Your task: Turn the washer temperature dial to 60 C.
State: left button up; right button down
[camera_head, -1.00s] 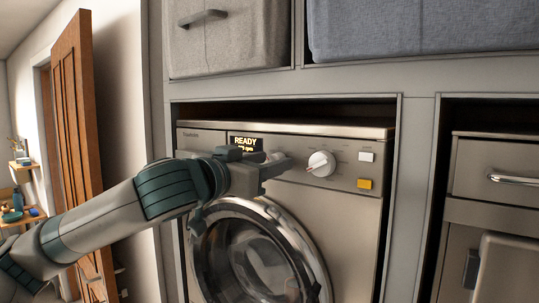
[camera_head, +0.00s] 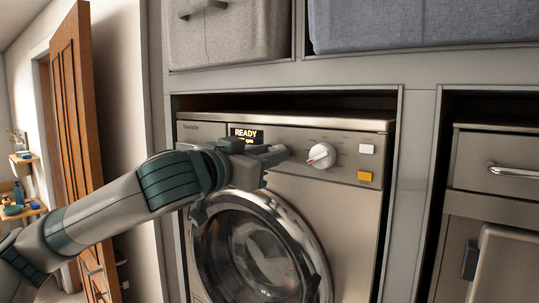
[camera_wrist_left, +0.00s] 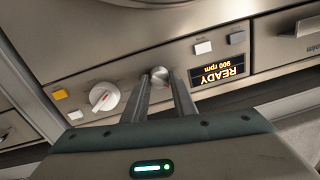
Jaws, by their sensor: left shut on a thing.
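The washer (camera_head: 345,205) stands in a grey recess with its control panel at the top. A white dial (camera_head: 321,155) with a red mark sits on the panel; it also shows in the left wrist view (camera_wrist_left: 104,97). A smaller round silver knob (camera_wrist_left: 159,76) sits between that dial and the display (camera_wrist_left: 219,74), which reads READY, 900 rpm. I see no legible temperature scale. My left gripper (camera_wrist_left: 160,82) is shut on the silver knob; in the head view the gripper (camera_head: 278,152) hides it. The white dial is free, beside the fingers. My right gripper is not in view.
A white button (camera_head: 366,149) and a yellow button (camera_head: 364,176) are right of the white dial. The round door (camera_head: 290,225) is below the panel. Fabric bins (camera_head: 225,40) sit above. A drawer (camera_head: 500,170) is at right, an open wooden door (camera_head: 80,130) at left.

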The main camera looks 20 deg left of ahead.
pick_arm(q)
jog(key=shift+f+m+h+p, duration=0.15)
jog(key=shift+m+p, duration=0.4)
jog(key=shift+m, duration=2.8)
jog(key=shift+f+m+h+p, duration=0.15)
jog(key=shift+m+p, duration=0.35)
jog(key=shift+m, duration=2.8)
jog(key=shift+m+h+p, duration=0.2)
jog(key=shift+m+p, duration=0.35)
jog(key=shift+m, duration=2.8)
jog(key=shift+d, duration=0.1)
jog(key=o, duration=0.9)
jog(key=shift+o, duration=0.7)
jog(key=shift+s, duration=0.1)
